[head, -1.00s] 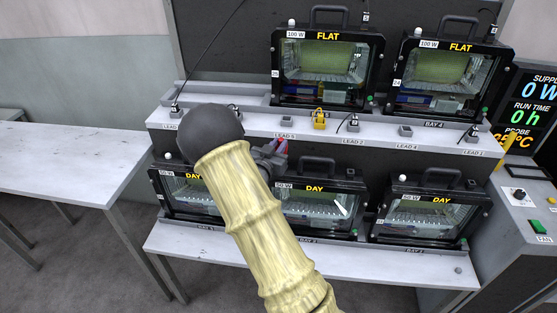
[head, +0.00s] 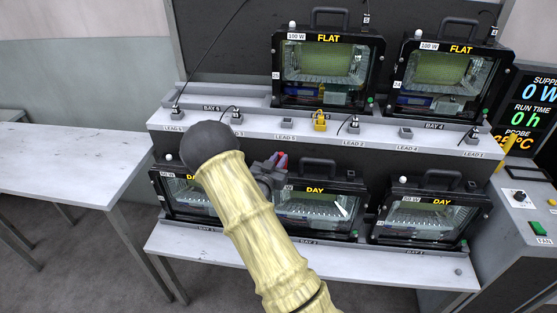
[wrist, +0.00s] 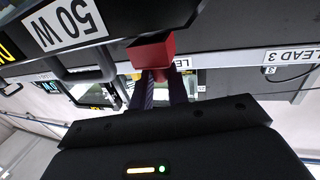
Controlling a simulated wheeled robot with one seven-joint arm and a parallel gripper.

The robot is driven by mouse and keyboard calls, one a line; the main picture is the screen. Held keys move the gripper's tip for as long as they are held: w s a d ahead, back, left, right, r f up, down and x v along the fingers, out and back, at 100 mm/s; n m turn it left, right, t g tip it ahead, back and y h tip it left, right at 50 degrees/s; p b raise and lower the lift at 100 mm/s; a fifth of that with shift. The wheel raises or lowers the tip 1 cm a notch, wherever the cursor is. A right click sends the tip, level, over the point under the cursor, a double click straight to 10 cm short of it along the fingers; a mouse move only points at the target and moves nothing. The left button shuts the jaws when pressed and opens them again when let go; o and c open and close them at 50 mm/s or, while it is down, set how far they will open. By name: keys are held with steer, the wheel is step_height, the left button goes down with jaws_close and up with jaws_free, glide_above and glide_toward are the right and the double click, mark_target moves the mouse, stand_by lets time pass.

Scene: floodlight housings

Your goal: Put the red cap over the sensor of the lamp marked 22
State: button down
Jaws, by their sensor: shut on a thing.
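My gripper (wrist: 165,92) is shut on the red cap (wrist: 152,48) in the wrist view, beside a lamp's black housing labelled 50 W. In the head view the red cap (head: 281,160) is a small patch above the lower middle DAY lamp (head: 318,207), with my arm covering that lamp's left side. The lower right DAY lamp (head: 428,213) has a pale dome sensor (head: 403,181) at its top left corner. The lower left DAY lamp (head: 172,200) is partly hidden. The small number tags are too small to read surely, so I cannot tell which is 22.
Two 100 W FLAT lamps (head: 327,65) stand on the upper shelf. The middle ledge (head: 380,140) carries leads, small grey blocks and a yellow clip (head: 319,121). A control console (head: 530,210) is at the right. An empty table (head: 70,160) stands at the left.

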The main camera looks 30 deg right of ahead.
steer(key=shift+f, duration=0.1)
steer(key=shift+f+b, duration=0.3)
steer(key=shift+b, duration=0.1)
steer(key=shift+f+b, duration=0.25)
steer(key=shift+b, duration=0.05)
steer(key=c, duration=1.4)
jaws_free()
steer(key=shift+o, duration=0.2)
steer(key=shift+r, duration=0.2)
steer(key=shift+r+p, duration=0.6)
steer(key=shift+p, duration=0.25)
steer(key=b+v, duration=0.2)
steer(key=v, duration=1)
steer(key=shift+a, duration=0.15)
